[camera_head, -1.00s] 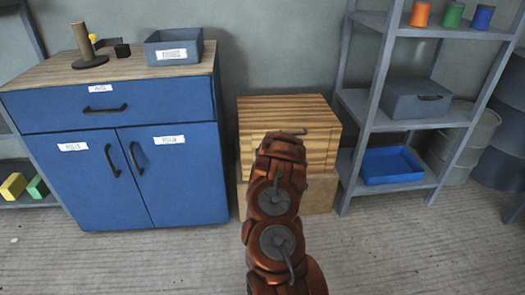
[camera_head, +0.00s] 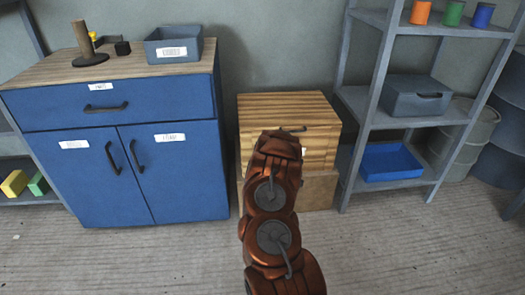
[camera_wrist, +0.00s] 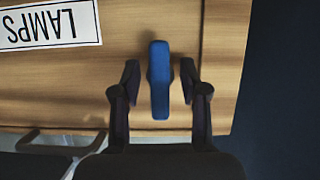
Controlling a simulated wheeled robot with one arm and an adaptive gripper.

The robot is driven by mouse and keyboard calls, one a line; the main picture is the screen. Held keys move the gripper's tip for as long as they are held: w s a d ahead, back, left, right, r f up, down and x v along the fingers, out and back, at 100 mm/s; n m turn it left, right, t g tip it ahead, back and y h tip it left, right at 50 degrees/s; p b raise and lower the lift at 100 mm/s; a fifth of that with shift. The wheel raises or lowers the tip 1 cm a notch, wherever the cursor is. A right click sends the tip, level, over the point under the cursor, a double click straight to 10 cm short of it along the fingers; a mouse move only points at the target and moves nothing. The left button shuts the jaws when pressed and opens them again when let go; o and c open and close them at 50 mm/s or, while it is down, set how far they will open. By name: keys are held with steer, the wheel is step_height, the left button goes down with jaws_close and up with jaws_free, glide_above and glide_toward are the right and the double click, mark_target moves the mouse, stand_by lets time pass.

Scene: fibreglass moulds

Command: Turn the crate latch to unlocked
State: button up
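The wooden crate (camera_head: 318,135) stands against the wall, in the middle of the head view. In the wrist view its wooden front (camera_wrist: 215,50) fills most of the picture, with a label reading LAMPS (camera_wrist: 45,25) upside down. The blue latch (camera_wrist: 160,85) is a narrow bar that stands upright in the wrist view. My gripper (camera_wrist: 159,76) is open, with one finger on each side of the latch and a visible gap on both sides. In the head view my arm hides the latch and the gripper.
A blue cabinet (camera_head: 170,180) stands left of the crate. A grey shelf rack (camera_head: 375,100) stands close on the right. The floor (camera_head: 390,250) in front is clear.

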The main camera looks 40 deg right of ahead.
steer(key=shift+s+a, duration=0.1)
steer(key=shift+s, duration=0.05)
steer(key=v, duration=1.1)
steer(key=shift+s+a+r, duration=0.15)
steer(key=shift+s+r, duration=0.1)
steer(key=shift+r, duration=0.05)
stand_by(0.6)
